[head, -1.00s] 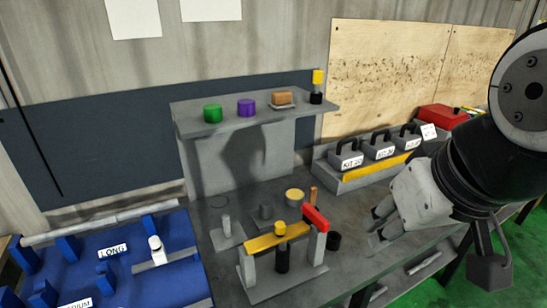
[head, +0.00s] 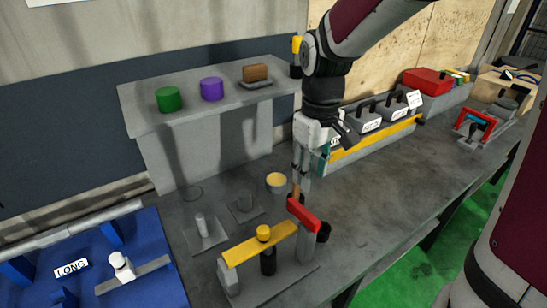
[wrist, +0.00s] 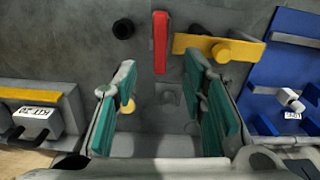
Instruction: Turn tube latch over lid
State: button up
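A fixture on the bench has a grey base plate (head: 245,293) and two upright posts. A yellow bar (head: 240,251) runs between the posts, with a round yellow knob (head: 264,232) at its middle above a black cylinder (head: 268,263). A red bar (head: 303,216), which looks like the latch, sits at the right post, crosswise to the yellow bar. In the wrist view the red bar (wrist: 160,42) lies ahead between the fingers, and the yellow bar (wrist: 245,50) is to its right. My gripper (head: 301,180) is open and empty just behind the red bar; contact cannot be told.
A shelf with a green cylinder (head: 170,98) and a purple cylinder (head: 211,88) stands behind. A yellow-topped cup (head: 277,182) is close left of my gripper. A black cup (head: 323,232) is right of the fixture. The blue tray (head: 140,243) lies left.

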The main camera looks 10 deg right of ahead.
aim_at(307, 213)
notch_tip(307, 213, down, 14)
jog(key=shift+r, duration=0.15)
dwell(0.3)
jog(key=shift+c, duration=0.3)
grip_shut()
